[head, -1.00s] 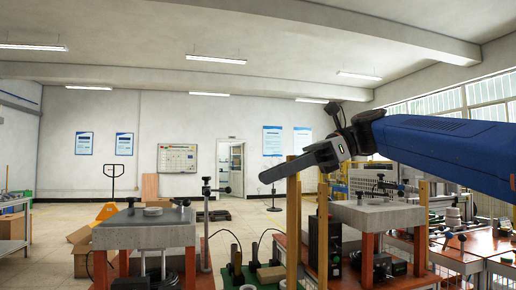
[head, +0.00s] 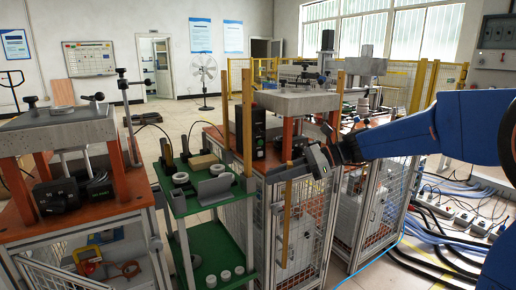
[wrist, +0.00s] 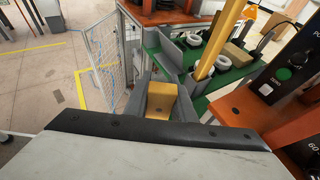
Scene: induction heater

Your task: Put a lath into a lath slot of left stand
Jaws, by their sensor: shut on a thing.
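My gripper (head: 290,172) is shut on a tan lath (head: 285,225), which hangs nearly upright below the fingers, in front of the right stand's mesh cage. In the wrist view, the held lath (wrist: 160,100) shows between the fingers. The left stand (head: 60,130), with a grey top on orange legs, is at the left of the head view, well away from my gripper. Another lath (head: 247,120) stands upright by the green cart; it also shows in the wrist view (wrist: 214,45). I cannot make out the left stand's lath slots.
The right stand (head: 300,101) with a black control box (head: 267,133) is behind my gripper. Cables (head: 440,225) lie on the floor at right.

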